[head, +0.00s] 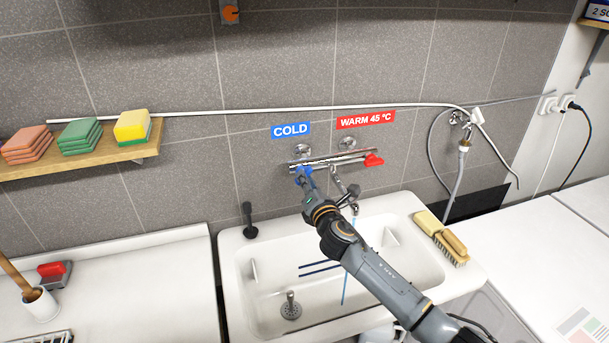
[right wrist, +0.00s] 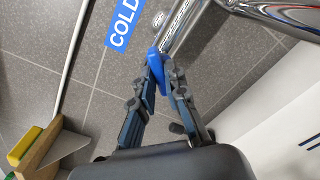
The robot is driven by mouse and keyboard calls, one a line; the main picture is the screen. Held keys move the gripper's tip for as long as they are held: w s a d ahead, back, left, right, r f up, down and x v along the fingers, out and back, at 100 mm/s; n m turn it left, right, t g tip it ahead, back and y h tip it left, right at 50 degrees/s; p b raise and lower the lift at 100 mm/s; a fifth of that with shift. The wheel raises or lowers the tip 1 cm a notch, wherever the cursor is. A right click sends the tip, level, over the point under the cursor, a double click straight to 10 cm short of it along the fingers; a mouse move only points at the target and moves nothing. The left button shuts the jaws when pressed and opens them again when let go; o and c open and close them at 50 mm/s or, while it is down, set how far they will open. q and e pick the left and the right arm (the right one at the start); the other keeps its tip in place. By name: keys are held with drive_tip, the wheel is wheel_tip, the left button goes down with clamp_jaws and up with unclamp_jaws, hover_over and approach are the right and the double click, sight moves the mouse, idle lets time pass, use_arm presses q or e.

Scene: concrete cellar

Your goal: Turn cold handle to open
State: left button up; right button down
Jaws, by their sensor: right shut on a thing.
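The blue cold handle (head: 300,170) is at the left end of the chrome wall mixer (head: 330,161), under the blue COLD sign (head: 291,130). My right gripper (head: 306,181) reaches up to it from below. In the right wrist view the fingers of my right gripper (right wrist: 162,78) are closed on the blue handle (right wrist: 155,62), one on each side. The red warm handle (head: 373,160) is at the mixer's right end, pointing right. A thin blue streak (head: 346,287) runs down below the spout (head: 354,208); it looks like water. My left gripper is not in view.
The white sink (head: 237,285) lies below the mixer, with a drain strainer (head: 291,307) inside. A brush (head: 452,246) and a sponge (head: 430,222) lie on its right rim. A wooden shelf (head: 100,160) with sponges is at left. A hose (head: 455,180) hangs at right.

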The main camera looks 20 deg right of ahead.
drive_tip(key=n+p, duration=0.2)
drive_tip(key=n, duration=0.2)
drive_tip(key=shift+n, duration=0.3)
idle(0.3)
drive_tip(key=n+p, duration=0.2)
drive_tip(key=n, duration=0.2)
drive_tip(key=shift+p, duration=0.4)
drive_tip(key=c, duration=1.2)
unclamp_jaws()
